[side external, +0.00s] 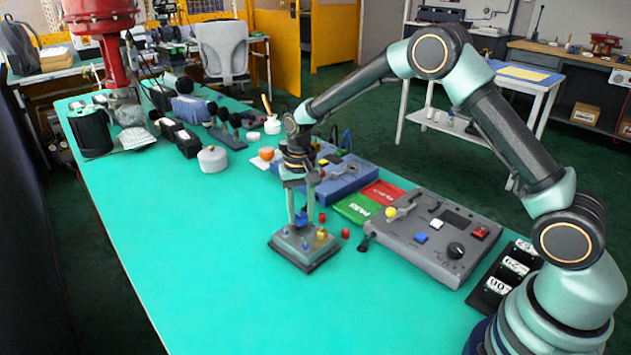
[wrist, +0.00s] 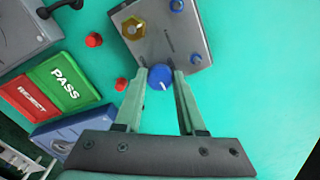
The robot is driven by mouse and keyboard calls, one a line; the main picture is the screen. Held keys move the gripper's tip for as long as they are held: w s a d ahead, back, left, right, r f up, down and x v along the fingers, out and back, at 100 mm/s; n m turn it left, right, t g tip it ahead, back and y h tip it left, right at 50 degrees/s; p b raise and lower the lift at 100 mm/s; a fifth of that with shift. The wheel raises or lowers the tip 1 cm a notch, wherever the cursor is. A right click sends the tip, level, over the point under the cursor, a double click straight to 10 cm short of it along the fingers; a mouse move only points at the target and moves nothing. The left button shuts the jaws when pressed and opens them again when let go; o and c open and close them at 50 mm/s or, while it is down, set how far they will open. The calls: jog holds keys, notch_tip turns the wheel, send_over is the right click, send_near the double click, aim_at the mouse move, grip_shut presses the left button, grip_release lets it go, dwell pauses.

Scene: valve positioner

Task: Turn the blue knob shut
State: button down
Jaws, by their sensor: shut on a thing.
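The valve positioner is a small grey block (side external: 290,262) on the teal table, and it also shows at the top of the wrist view (wrist: 190,40). The large blue knob (wrist: 160,77) sits at its edge with a pale mark on its face. My gripper (wrist: 161,76) is shut on this knob, one finger on each side. In the side view my gripper (side external: 301,216) points straight down over the block, and the blue knob (side external: 301,219) shows between the fingers. A yellow knob (wrist: 133,28) and two smaller blue knobs (wrist: 177,5) (wrist: 197,144) are on the same block.
Two red caps (wrist: 94,40) (wrist: 121,84) lie loose beside the block. Green PASS (side external: 362,208) and red REJECT (side external: 383,192) trays lie behind it. A grey control panel (side external: 435,235) stands to the right, a blue box (side external: 335,178) behind. The table's front left is clear.

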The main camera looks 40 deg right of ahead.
aim_at(301, 217)
jog(key=shift+m, duration=0.4)
jog(key=shift+r, duration=0.1)
jog(key=c, duration=0.5)
grip_release()
notch_tip(301, 217, up, 12)
jog(key=shift+r, duration=0.1)
dwell(0.3)
